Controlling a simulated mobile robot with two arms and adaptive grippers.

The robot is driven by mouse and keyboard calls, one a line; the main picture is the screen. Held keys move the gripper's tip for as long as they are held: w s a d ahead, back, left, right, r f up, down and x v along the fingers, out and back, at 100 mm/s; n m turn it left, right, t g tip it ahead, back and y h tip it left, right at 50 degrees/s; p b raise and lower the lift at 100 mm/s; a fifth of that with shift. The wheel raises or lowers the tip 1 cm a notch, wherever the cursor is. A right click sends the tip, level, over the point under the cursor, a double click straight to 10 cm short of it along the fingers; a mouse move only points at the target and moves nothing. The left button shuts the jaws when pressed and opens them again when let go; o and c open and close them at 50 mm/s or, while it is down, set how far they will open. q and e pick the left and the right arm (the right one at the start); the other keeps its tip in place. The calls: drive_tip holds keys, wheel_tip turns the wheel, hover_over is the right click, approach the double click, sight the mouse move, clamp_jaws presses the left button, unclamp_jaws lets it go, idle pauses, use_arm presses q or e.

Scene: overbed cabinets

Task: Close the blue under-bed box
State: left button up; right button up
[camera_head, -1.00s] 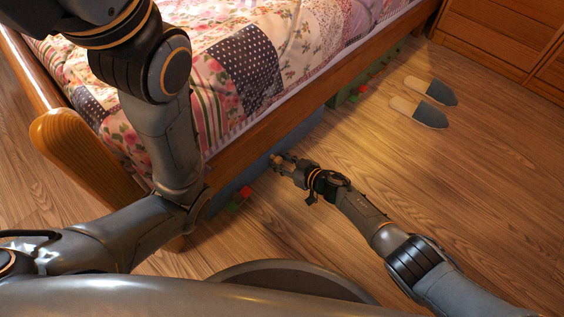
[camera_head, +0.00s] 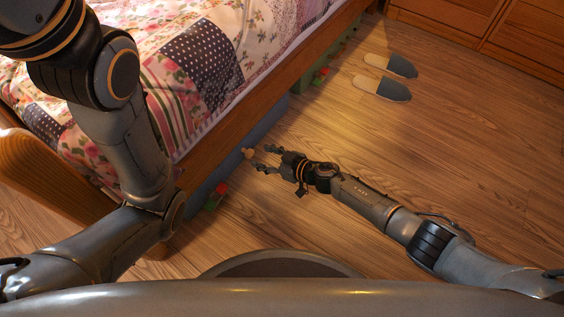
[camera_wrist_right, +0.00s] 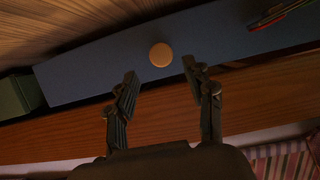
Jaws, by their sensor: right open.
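The blue under-bed box (camera_head: 236,150) is a long front beneath the bed's wooden side rail. In the right wrist view its blue front (camera_wrist_right: 110,68) runs across the picture and carries a round wooden knob (camera_wrist_right: 161,55). The knob (camera_head: 248,153) also shows in the head view. My right gripper (camera_head: 262,160) is open and empty beside the box front. In the right wrist view its fingertips (camera_wrist_right: 160,77) sit on either side below the knob, apart from it. My left arm reaches over the bed, and its gripper is out of view.
A green box (camera_head: 303,82) with red toy pieces (camera_head: 321,73) is farther along under the bed. Red and green pieces (camera_head: 217,196) are at the blue box's near end. Two slippers (camera_head: 382,88) lie at the back right. Wooden floor (camera_head: 400,150) is clear to the right.

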drive_tip(key=v, duration=0.7)
drive_tip(key=shift+s+a, duration=0.1)
idle(0.4)
